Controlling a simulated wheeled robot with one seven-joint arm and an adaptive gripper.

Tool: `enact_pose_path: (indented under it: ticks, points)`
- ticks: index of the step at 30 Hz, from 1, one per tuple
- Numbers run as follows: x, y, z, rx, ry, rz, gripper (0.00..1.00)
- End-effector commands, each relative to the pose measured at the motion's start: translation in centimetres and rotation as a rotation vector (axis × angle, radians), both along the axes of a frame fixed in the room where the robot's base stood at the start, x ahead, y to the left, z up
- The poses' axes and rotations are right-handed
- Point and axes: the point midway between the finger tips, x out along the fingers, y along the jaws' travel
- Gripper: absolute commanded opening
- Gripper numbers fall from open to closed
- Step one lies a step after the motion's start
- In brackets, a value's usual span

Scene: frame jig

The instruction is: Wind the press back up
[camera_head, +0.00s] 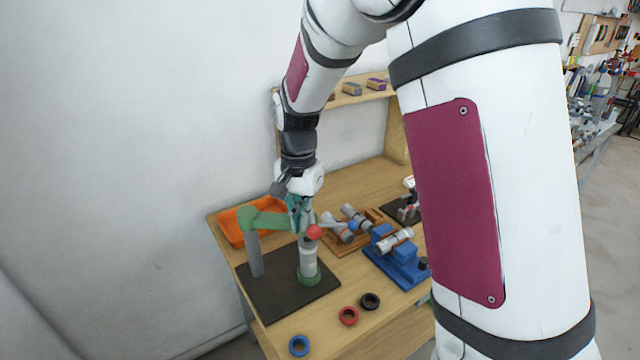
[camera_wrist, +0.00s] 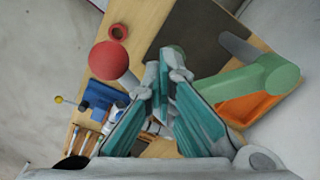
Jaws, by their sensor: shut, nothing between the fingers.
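The press has a green arm (camera_head: 265,221) on a grey post (camera_head: 256,256), standing on a dark base plate (camera_head: 275,300). A pale cylinder (camera_head: 308,258) with a green foot stands on the plate under the arm's right end. The press handle ends in a red ball (camera_head: 314,231). In the wrist view the red ball (camera_wrist: 110,60) is left of the fingers, with a pale rod running from it towards them. The green arm (camera_wrist: 245,85) is on their right. My gripper (camera_wrist: 166,68) is shut and empty, pointing down at the press head. Whether it touches the handle, I cannot tell.
An orange tray (camera_head: 231,232) lies behind the press. A blue fixture (camera_head: 398,266) and a wooden block fixture (camera_head: 345,240) stand to the right. A blue ring (camera_head: 299,346), a red ring (camera_head: 348,316) and a black ring (camera_head: 370,301) lie in front. A shelf (camera_head: 358,97) stands behind.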

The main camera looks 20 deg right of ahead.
Motion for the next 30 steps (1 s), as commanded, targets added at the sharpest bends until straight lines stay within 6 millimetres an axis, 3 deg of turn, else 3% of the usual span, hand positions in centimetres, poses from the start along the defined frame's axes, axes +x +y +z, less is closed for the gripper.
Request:
enact_pose_path:
  ticks: [6,14,24,30]
  points:
    - [-1.1,-3.0,0.0,-0.001,0.001,-0.006,0.0]
    - [-1.1,-3.1,0.0,-0.001,0.001,-0.003,0.0]
    - [-0.7,-7.0,0.1,-0.001,-0.001,-0.005,0.0]
    - [-0.8,-7.2,0.1,-0.001,-0.001,-0.002,0.0]
